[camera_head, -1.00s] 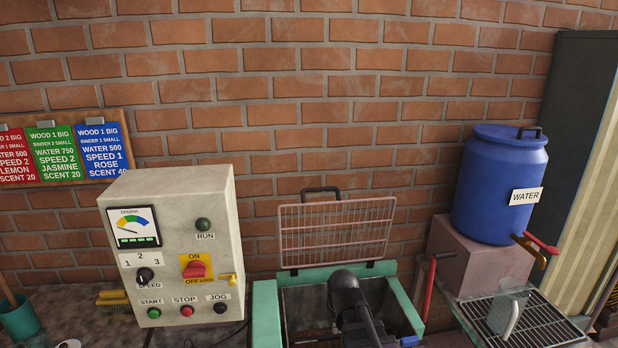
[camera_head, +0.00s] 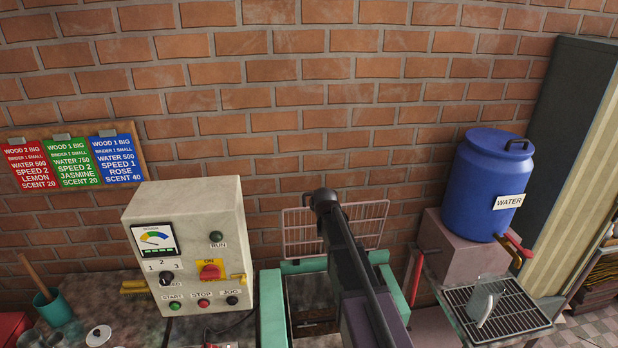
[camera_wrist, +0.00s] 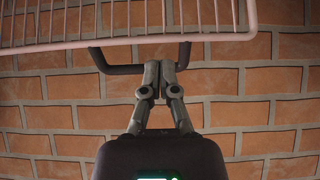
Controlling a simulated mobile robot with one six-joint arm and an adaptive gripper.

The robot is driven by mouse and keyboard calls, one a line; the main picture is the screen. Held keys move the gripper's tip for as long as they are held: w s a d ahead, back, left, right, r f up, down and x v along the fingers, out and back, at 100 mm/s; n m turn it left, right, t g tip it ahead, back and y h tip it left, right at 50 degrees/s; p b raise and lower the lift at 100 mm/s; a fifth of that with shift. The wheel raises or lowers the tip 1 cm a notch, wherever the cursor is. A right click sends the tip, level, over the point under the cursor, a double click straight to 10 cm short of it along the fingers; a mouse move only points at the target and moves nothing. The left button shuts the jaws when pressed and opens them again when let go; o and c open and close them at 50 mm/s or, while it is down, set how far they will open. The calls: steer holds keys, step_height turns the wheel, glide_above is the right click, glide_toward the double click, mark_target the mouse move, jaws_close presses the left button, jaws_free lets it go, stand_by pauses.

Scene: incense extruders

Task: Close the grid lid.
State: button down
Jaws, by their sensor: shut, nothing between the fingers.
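The grid lid (camera_head: 370,222), a pale pink wire grid, stands upright at the back of the green-framed machine (camera_head: 272,305), in front of the brick wall. The fingertips cannot be made out in the head view.
A control box (camera_head: 192,250) stands left of the machine. On the right are a red lever (camera_head: 415,285), a blue water barrel (camera_head: 490,185) on a block, and a jug (camera_head: 484,300) on a metal rack (camera_head: 530,318). The brick wall is close behind the lid.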

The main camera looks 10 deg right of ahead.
steer(key=w+r+t+p, duration=0.1)
steer(key=w+r+p, duration=0.2)
steer(key=w+r, duration=0.2)
steer(key=shift+w+a+r+t, duration=0.2)
steer(key=shift+a+r+t, duration=0.15)
steer(key=shift+r, duration=0.55)
steer(key=shift+w+f, duration=0.1)
steer(key=shift+w+f+b, duration=0.75)
steer(key=shift+f+b, duration=0.35)
steer(key=shift+w+f+b, duration=0.75)
steer(key=shift+f+b, duration=0.3)
steer(key=shift+b, duration=0.1)
steer(key=shift+w+f+b, duration=0.75)
steer(key=shift+f+b, duration=0.35)
